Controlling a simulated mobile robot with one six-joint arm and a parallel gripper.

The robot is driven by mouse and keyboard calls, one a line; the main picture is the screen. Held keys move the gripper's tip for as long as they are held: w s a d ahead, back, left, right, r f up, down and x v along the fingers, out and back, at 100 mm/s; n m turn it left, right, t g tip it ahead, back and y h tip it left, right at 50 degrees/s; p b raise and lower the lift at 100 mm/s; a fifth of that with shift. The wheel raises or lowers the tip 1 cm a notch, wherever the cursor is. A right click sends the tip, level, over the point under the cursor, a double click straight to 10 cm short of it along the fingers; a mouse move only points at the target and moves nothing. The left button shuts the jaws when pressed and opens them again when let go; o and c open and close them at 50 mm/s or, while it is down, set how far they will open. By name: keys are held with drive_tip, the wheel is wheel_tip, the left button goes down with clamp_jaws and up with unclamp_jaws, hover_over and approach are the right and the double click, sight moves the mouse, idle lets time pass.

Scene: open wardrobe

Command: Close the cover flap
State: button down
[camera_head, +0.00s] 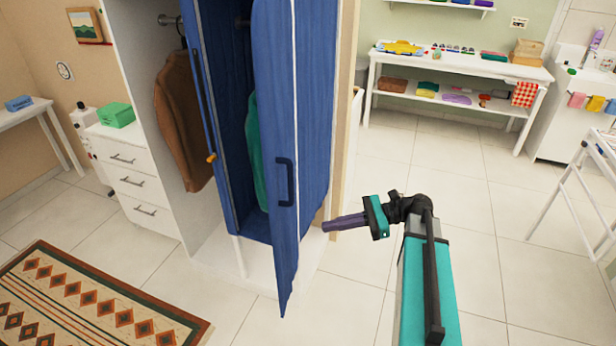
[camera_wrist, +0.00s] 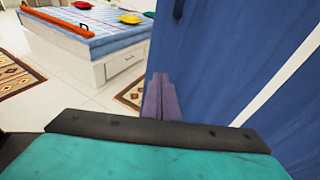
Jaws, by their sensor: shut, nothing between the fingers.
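The cover flap (camera_head: 312,120) is a tall blue panel with a white stripe and a dark handle (camera_head: 285,183). It stands open at the front of a blue garment cover (camera_head: 213,110) hanging in the wardrobe. A teal garment (camera_head: 255,155) shows inside the cover. My gripper (camera_head: 327,226) is shut and empty, with purple fingers pointing left at the flap's lower right side. In the wrist view the shut fingers (camera_wrist: 160,98) are close to the blue flap (camera_wrist: 225,60); I cannot tell whether they touch it.
A brown jacket (camera_head: 182,120) hangs left of the cover. The wardrobe's white base (camera_head: 225,265) lies below. A white drawer unit (camera_head: 135,180) stands at left, with a patterned rug (camera_head: 90,305) in front. Open tiled floor (camera_head: 470,190) lies to the right, before a white shelf table (camera_head: 460,65).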

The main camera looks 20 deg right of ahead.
drive_tip(key=d+r+y, duration=0.1)
drive_tip(key=d+r, duration=0.2)
drive_tip(key=r, duration=0.4)
drive_tip(key=s+d+r+m+t+y+p, duration=0.1)
drive_tip(key=d+r, duration=0.2)
drive_tip(key=r, duration=0.5)
drive_tip(key=shift+d, duration=0.35)
drive_tip(key=shift+a+r+p, duration=0.1)
drive_tip(key=shift+a+p, duration=0.05)
drive_tip(key=shift+p, duration=0.15)
drive_tip(key=p+x, duration=0.4)
drive_tip(key=x, duration=0.9)
drive_tip(key=shift+w+a, duration=0.2)
drive_tip(key=shift+a, duration=0.15)
drive_tip(key=shift+r, duration=0.1)
drive_tip(key=shift+a+t, duration=0.2)
drive_tip(key=shift+t, duration=0.1)
